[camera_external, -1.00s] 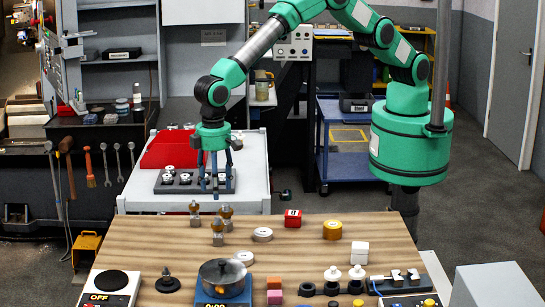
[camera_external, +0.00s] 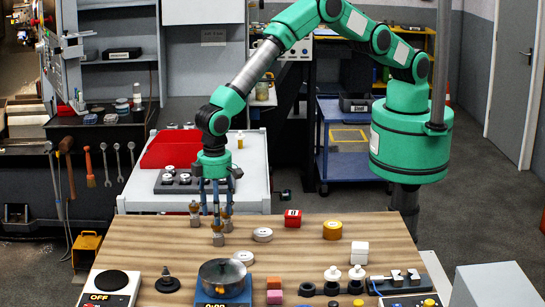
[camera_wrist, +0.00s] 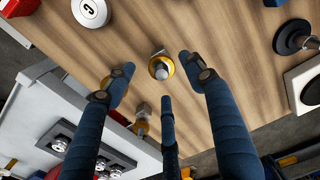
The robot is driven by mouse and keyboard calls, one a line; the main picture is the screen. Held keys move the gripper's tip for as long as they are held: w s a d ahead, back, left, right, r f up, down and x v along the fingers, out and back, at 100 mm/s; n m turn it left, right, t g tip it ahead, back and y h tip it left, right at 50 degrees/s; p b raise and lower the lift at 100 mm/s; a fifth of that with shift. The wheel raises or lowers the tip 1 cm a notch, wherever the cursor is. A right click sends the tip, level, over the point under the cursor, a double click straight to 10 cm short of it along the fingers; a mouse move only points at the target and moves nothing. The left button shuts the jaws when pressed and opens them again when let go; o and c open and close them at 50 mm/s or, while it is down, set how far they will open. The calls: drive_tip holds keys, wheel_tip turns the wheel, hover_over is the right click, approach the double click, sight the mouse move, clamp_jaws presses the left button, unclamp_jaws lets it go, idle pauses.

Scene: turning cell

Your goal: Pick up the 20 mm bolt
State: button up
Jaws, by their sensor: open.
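Three upright bolts with brass-coloured lower parts and grey tops stand at the back left of the wooden table: a left bolt (camera_external: 195,215), a front bolt (camera_external: 217,238) and a right bolt (camera_external: 228,222). I cannot read their sizes, so which is the 20 mm one cannot be told. My gripper (camera_external: 214,208) points down over this group with its blue fingers spread. In the wrist view, my open gripper (camera_wrist: 159,84) has one bolt (camera_wrist: 161,67) just beyond its fingertips, roughly between them.
White discs (camera_external: 262,235), a red block (camera_external: 292,218) and a yellow cylinder (camera_external: 332,230) stand right of the bolts. A pan (camera_external: 222,272) is in front. A white cart (camera_external: 250,190) with a dark holder (camera_external: 165,188) and red tray (camera_external: 165,153) is behind.

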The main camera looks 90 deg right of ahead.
sight(218, 231)
drive_tip(key=shift+f, duration=0.15)
drive_tip(key=shift+a+f+p, duration=0.1)
drive_tip(key=shift+f+p, duration=0.5)
drive_tip(key=shift+f, duration=1.85)
clamp_jaws()
